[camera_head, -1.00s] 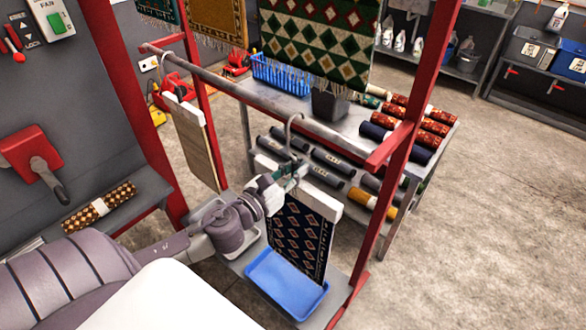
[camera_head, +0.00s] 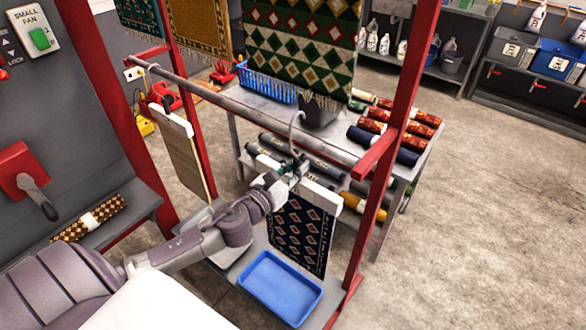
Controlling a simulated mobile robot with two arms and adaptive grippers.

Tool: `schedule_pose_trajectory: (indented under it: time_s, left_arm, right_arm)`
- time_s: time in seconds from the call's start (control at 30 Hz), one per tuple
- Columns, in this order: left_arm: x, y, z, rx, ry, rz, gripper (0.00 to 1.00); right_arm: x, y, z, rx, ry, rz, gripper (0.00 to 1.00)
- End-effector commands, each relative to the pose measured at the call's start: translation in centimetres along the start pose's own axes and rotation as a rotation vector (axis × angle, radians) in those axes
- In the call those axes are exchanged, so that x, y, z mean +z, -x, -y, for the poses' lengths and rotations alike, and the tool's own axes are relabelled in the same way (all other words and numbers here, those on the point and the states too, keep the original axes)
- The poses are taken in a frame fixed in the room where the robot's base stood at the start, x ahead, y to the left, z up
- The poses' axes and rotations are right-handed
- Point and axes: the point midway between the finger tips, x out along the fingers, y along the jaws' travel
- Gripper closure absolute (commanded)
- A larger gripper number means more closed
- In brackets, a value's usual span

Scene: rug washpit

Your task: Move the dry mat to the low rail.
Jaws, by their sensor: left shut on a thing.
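A navy mat with a diamond pattern (camera_head: 298,236) hangs upright from a white clamp hanger (camera_head: 322,197) with a grey hook (camera_head: 294,132). My left gripper (camera_head: 297,169) is shut on the hanger near the base of its hook and partly hides it. The hook's curved top overlaps the low grey rail (camera_head: 225,102); I cannot tell if it bears on it. A plain tan mat (camera_head: 185,160) hangs near the rail's left end on another white hanger. My right gripper is not in view.
Red posts (camera_head: 398,105) frame the rail. Patterned rugs (camera_head: 303,45) hang higher. A table (camera_head: 380,178) with rolled rugs stands behind. Floor at right is clear.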

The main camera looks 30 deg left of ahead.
Motion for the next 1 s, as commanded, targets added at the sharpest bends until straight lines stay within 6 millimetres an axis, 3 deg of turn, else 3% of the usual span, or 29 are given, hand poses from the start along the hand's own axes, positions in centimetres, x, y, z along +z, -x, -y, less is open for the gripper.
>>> schedule_pose_trajectory:
  time_s: [0.47,1.0]
  left_arm:
    - [0.1,-0.4,0.0,-0.001,0.000,0.003,1.00]
    - [-2.0,-0.4,0.0,0.000,-0.001,0.002,1.00]
  right_arm:
    - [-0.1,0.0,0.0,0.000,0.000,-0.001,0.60]
    - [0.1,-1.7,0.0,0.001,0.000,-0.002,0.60]
